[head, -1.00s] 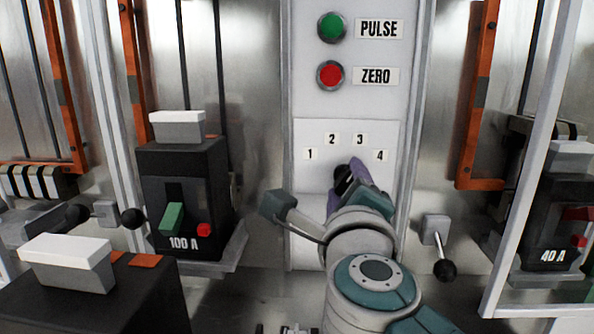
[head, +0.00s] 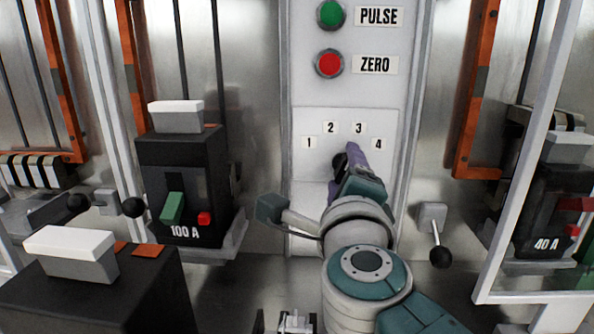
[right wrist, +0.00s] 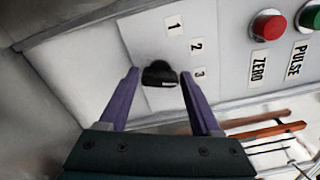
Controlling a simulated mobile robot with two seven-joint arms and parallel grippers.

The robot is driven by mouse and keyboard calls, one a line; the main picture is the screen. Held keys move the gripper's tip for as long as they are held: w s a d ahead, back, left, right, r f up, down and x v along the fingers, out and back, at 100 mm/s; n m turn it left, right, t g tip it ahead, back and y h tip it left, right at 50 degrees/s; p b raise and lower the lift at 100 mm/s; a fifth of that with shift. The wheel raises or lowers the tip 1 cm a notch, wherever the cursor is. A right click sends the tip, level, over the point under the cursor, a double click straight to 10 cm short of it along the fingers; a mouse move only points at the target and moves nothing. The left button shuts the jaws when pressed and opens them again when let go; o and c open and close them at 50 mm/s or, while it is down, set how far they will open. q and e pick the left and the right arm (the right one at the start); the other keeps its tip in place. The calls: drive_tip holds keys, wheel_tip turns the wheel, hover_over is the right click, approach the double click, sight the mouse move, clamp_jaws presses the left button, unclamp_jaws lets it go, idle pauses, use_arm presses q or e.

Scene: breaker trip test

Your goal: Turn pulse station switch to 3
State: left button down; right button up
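The pulse station switch is a black knob (head: 339,162) on a white plate (head: 308,180) with labels 1, 2, 3 and 4 arched above it. In the head view my right gripper (head: 343,172) is at the knob and partly hides it. In the right wrist view the knob (right wrist: 160,73) sits between the two purple fingertips of this gripper (right wrist: 157,76). The fingers are apart, with a visible gap on the left side of the knob. Whether the right finger touches it is unclear. I cannot tell which number the knob points to. My left gripper is not seen.
A green PULSE button (head: 331,14) and a red ZERO button (head: 329,63) sit above the plate. A 100 A breaker (head: 180,190) stands left, a 40 A breaker (head: 545,215) right. A ball-ended lever (head: 437,240) sticks out right of my wrist.

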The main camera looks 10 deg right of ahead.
drive_tip(key=shift+o, duration=1.4)
drive_tip(key=v, duration=1)
